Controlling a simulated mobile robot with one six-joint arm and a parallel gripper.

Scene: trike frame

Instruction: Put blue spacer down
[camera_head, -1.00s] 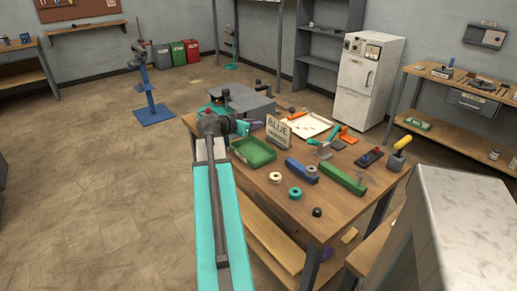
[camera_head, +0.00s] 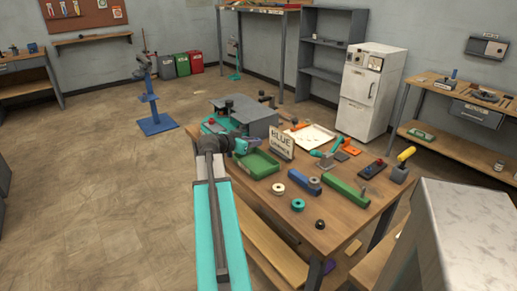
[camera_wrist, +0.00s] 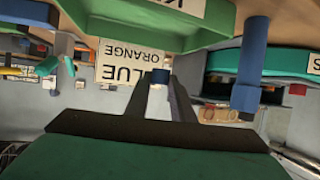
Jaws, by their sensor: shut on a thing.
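My gripper (camera_head: 245,146) is over the back left part of the wooden workbench, just behind the green tray (camera_head: 262,165) and left of the sign reading BLUE and ORANGE (camera_head: 281,143). In the wrist view, which looks upside down, its two dark fingers (camera_wrist: 160,88) are shut on a small blue spacer (camera_wrist: 160,76). The spacer is in front of the sign (camera_wrist: 133,62) in that view. In the head view I cannot make out the spacer. A blue post (camera_wrist: 246,90) stands to the right in the wrist view, beside a green, labelled part (camera_wrist: 285,60).
A grey box-like block (camera_head: 250,122) stands behind my gripper. Toward the front of the bench (camera_head: 335,222) are a blue tool (camera_head: 303,180), a green bar (camera_head: 346,191), a cream ring (camera_head: 278,188), a teal ring (camera_head: 297,205) and a black knob (camera_head: 320,224).

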